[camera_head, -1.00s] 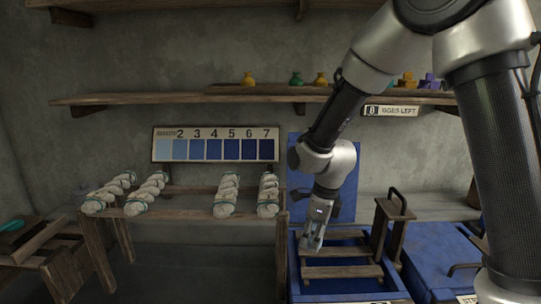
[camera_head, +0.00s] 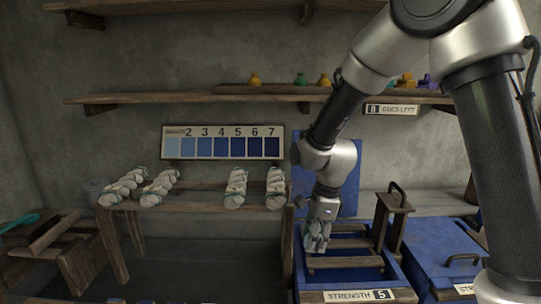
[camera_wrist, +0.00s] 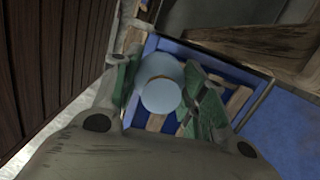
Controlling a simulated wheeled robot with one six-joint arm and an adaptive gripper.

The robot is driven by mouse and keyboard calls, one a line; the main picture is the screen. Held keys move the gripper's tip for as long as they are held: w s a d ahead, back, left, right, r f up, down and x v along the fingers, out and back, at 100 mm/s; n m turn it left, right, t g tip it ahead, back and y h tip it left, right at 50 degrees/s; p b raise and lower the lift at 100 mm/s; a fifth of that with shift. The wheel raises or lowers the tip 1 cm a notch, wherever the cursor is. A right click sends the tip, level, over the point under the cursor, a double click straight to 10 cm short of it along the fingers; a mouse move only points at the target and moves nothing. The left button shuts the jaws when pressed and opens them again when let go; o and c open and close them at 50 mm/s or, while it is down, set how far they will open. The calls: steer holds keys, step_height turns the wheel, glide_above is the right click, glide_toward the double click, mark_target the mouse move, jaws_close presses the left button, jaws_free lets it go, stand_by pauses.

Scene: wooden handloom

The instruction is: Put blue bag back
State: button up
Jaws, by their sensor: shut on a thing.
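A pale blue rounded bag (camera_wrist: 162,92) sits between the green-padded fingers of my gripper (camera_wrist: 160,98) in the wrist view. My gripper is shut on it, above an open blue vat with wooden slats. In the head view my gripper (camera_head: 317,240) points down over the left part of that vat (camera_head: 298,270), and the bag cannot be made out there. Small bags stand on the wall shelf: yellow (camera_head: 254,79), green (camera_head: 300,80), another yellow (camera_head: 324,80), and orange and purple ones (camera_head: 425,82) at the right, partly behind my arm.
The vat has a "STRENGTH 5" label (camera_head: 355,295) and a wooden handle frame (camera_head: 393,215). A closed blue vat (camera_head: 450,250) stands to its right. A wooden rack (camera_head: 205,205) at left carries pale tied bundles. A numbered blue shade chart (camera_head: 222,142) hangs above.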

steer(key=n, duration=0.3)
steer(key=shift+w+a+r+n+g, duration=0.1)
steer(key=shift+w+r+n+g, duration=0.1)
steer(key=shift+w+n+g, duration=0.1)
steer(key=n, duration=0.2)
steer(key=shift+w+n, duration=0.2)
steer(key=shift+n, duration=0.2)
steer(key=w+d+f+n, duration=0.2)
steer(key=d+n, duration=0.1)
steer(key=d, duration=0.3)
steer(key=w+d+f+n+h, duration=0.1)
steer(key=w+d+f+n, duration=0.1)
steer(key=d, duration=0.4)
steer(key=w+d+f+n+g, duration=0.1)
steer(key=w+d+f+n, duration=0.2)
steer(key=d+n, duration=0.2)
steer(key=shift+d+f+n+h, duration=0.35)
steer(key=shift+d+n+h, duration=0.05)
steer(key=shift+n, duration=0.1)
